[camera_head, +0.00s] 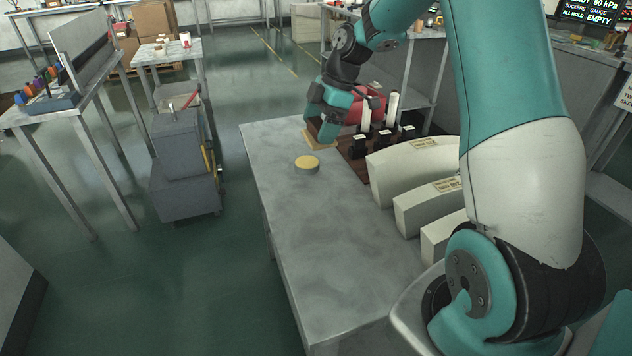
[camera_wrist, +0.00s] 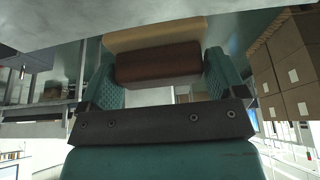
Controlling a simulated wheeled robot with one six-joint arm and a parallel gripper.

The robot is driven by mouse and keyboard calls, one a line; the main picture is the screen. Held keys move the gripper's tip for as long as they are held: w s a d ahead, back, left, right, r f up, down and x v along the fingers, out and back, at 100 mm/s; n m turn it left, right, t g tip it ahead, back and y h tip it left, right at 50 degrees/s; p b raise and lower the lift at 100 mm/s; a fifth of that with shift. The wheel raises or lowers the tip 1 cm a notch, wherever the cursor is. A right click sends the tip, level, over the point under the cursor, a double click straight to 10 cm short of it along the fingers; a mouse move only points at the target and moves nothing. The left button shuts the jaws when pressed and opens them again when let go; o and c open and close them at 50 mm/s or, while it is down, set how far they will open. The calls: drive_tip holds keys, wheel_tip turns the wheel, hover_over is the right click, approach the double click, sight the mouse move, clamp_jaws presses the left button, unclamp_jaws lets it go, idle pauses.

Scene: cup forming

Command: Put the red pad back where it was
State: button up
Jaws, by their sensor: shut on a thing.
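My gripper (camera_head: 325,127) is at the far end of the grey table (camera_head: 320,235), fingers pointing down. In the wrist view its two teal fingers are shut on a brown block (camera_wrist: 158,64). A tan layer (camera_wrist: 155,33) lies along the block's far side, toward the table top. In the head view the tan piece (camera_head: 318,143) shows low under my gripper, at or just above the table; I cannot tell if it touches. A red object (camera_head: 375,106) shows just behind my gripper, partly hidden. I cannot tell whether it or the brown block is the red pad.
A round yellow disc (camera_head: 307,162) with a dark edge lies on the table. Black holders (camera_head: 384,141) and white upright pieces (camera_head: 392,108) stand right of my gripper. Pale curved blocks (camera_head: 415,158) line the right side. The table's near left is clear.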

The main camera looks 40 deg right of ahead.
wheel_tip(320, 180, down, 15)
drive_tip(key=shift+d+f, duration=0.1)
idle(0.3)
drive_tip(key=shift+f, duration=0.1)
drive_tip(key=o, duration=0.6)
